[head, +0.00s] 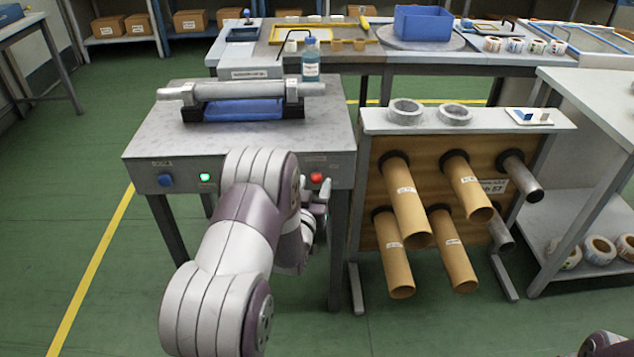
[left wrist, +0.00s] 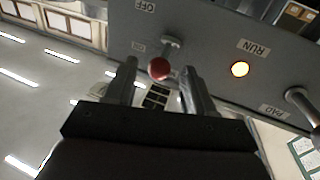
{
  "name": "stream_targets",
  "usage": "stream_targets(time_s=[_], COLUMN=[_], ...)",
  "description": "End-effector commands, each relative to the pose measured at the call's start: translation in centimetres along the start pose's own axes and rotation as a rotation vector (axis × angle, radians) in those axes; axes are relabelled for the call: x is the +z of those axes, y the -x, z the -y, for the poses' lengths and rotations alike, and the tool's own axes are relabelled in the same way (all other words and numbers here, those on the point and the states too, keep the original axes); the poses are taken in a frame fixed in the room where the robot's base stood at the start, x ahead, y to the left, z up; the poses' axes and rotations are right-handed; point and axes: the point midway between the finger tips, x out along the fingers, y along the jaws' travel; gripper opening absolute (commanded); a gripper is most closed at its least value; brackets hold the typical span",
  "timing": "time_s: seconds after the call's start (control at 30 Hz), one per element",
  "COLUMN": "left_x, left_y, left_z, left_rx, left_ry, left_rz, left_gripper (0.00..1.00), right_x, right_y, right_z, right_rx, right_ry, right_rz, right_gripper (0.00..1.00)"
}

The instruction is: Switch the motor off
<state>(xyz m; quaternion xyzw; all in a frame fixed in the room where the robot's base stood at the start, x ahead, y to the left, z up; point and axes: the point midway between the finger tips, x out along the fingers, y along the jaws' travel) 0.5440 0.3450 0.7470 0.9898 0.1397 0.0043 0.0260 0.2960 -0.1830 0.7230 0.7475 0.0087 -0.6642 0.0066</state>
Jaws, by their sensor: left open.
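The grey machine table (head: 240,135) carries a control panel on its front face. A red-tipped control (head: 316,178) shows at the panel's right end. In the left wrist view, where the panel is upside down, a red-ended lever (left wrist: 160,68) sticks out near an OFF label (left wrist: 152,6). My left gripper (head: 318,212) is in front of the panel, partly hidden by my arm. In the left wrist view its open fingers (left wrist: 160,80) stand on either side of the red end, with gaps; contact cannot be told. My right gripper is out of view.
A lit yellow RUN lamp (left wrist: 240,69) and a knob marked PAD (left wrist: 300,100) are beside the lever. A green lamp (head: 205,177) and blue button (head: 165,180) are farther left. A rack with cardboard tubes (head: 407,200) stands close on the right. Floor at left is clear.

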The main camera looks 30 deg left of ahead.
Motion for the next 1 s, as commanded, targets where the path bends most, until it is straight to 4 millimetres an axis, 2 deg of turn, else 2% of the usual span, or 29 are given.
stream_targets(time_s=[0.1, 0.2, 0.47, 0.5, 0.57, 0.6, 0.67, 0.87, 1.0], left_x=[0.2, 0.1, 0.0, 0.0, 0.0, 0.0, 0.0, 0.2, 0.8], left_y=[-2.0, -2.8, -3.2, -3.1, -3.1, -3.1, -3.1, -3.1, -3.0], left_z=[0.0, 0.0, 0.0, 0.0, 0.0, 0.0, 0.0, 0.0, 0.0], left_rx=[0.0, 0.0, 0.0, 0.0, 0.0, 0.0, 0.0, 0.0, 0.002], left_ry=[0.0, 0.0, 0.0, 0.0, 0.0, 0.0, 0.0, -0.002, -0.01], left_rz=[0.0, 0.001, 0.001, 0.001, 0.002, 0.002, 0.002, -0.004, -0.037], left_gripper=[0.54, 0.54, 0.54, 0.51, 0.31, 0.18, 0.0, 0.0, 0.0], right_x=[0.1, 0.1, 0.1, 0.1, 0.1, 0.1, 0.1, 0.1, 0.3], right_y=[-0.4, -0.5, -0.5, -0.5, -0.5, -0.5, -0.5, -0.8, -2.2], right_z=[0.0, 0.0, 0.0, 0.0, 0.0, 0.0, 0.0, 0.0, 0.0], right_rx=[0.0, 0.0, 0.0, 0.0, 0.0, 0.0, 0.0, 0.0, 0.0], right_ry=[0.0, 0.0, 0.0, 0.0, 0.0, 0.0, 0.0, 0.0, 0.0], right_rz=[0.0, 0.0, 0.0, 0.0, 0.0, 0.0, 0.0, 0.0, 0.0], right_gripper=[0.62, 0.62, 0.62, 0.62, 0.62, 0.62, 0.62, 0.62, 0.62])
